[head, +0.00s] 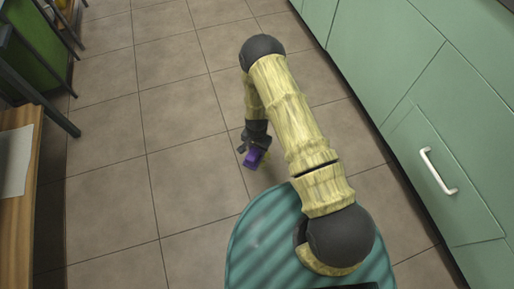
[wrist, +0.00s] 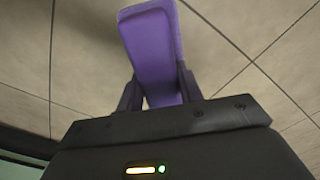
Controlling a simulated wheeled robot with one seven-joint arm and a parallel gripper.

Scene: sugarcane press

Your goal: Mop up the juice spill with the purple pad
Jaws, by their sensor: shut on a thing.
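The purple pad (head: 253,158) is in my gripper (head: 249,149), which is left of my arm's upper link in the head view. In the wrist view the purple pad (wrist: 153,55) sits between the two dark fingers of my gripper (wrist: 159,92), which are shut on it. The pad sticks out beyond the fingertips, over tiled floor. I cannot tell from these views how high it is above the floor. No juice spill shows in either view.
Green cabinets (head: 400,75) with a white handle (head: 438,171) line the right side. A wooden table (head: 18,185) with a pale sheet (head: 14,160) stands at the left edge, near a dark-framed rack (head: 40,50). The tiled floor (head: 120,150) between them is clear.

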